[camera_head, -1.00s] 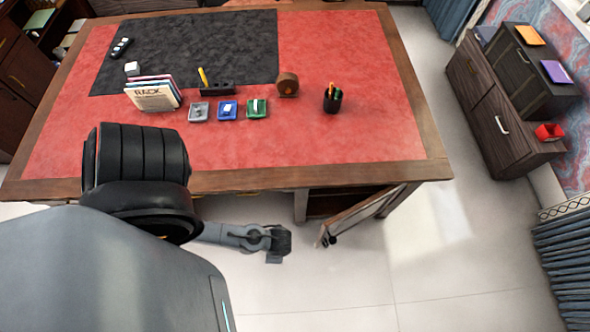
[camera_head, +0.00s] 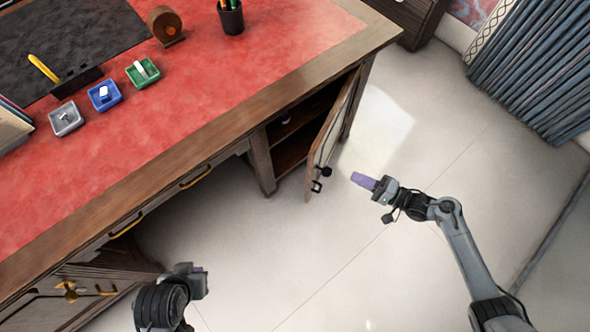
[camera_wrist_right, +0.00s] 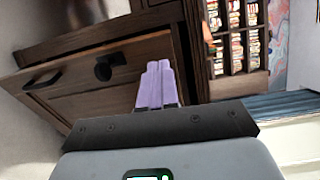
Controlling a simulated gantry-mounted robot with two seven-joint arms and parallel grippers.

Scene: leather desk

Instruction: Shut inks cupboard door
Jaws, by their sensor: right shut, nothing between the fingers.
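The cupboard door (camera_head: 332,129) under the desk's right end stands open, swung out from its opening (camera_head: 291,137). It bears a dark round knob (camera_head: 325,171) and a small dark handle (camera_head: 316,187). My right gripper (camera_head: 363,180) is shut and empty, its purple fingers pointing left, just right of the door's free edge and seemingly apart from it. In the right wrist view the shut fingers (camera_wrist_right: 157,85) overlap a wooden door panel (camera_wrist_right: 122,92) with a knob (camera_wrist_right: 109,66). My left gripper (camera_head: 197,280) is low at the left; its fingers are unclear.
The red-topped desk (camera_head: 180,130) fills the left, with small trays (camera_head: 104,95) and a pen cup (camera_head: 231,17) on it. Another cupboard (camera_head: 75,292) is at lower left. Pale floor (camera_head: 300,260) is open in front. A curtain (camera_head: 540,70) hangs at upper right.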

